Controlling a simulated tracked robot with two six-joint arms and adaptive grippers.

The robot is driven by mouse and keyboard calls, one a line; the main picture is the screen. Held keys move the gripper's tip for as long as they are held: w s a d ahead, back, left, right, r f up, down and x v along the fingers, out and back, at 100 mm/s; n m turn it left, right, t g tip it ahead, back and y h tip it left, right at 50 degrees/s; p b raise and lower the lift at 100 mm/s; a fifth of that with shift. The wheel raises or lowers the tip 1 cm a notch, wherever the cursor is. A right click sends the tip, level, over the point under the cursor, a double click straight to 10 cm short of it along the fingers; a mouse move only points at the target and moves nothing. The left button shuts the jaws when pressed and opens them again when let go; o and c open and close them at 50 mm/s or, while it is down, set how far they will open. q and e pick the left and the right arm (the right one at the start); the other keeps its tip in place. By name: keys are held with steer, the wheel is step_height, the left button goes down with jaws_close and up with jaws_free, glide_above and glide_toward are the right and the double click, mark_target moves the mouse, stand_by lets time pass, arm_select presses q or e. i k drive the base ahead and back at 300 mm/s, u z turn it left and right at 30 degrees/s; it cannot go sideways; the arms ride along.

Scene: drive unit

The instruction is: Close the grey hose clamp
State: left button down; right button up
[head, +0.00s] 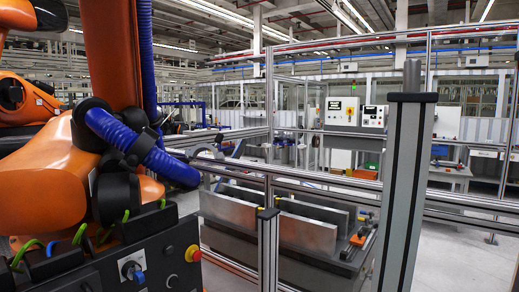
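I cannot make out a grey hose clamp anywhere in the head view. A thick blue ribbed hose (150,155) runs along an orange industrial arm at the left, with black fittings around it, but no clamp can be told apart there. Neither of my grippers shows in this view, so their position and state are hidden.
The large orange arm (50,190) fills the left side. Below it is a black control box (125,262) with a red button (193,253). Metal frame posts (405,180) and rails (330,181) cross the middle and right. Grey floor (465,265) shows at the lower right.

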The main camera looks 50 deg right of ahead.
mark_target(208, 147)
steer(key=u, duration=0.7)
steer(key=k, duration=0.15)
steer(key=z, duration=1.65)
steer(key=i, duration=1.6)
steer(key=z, duration=0.5)
steer(key=i, duration=0.45)
steer(key=u, duration=0.1)
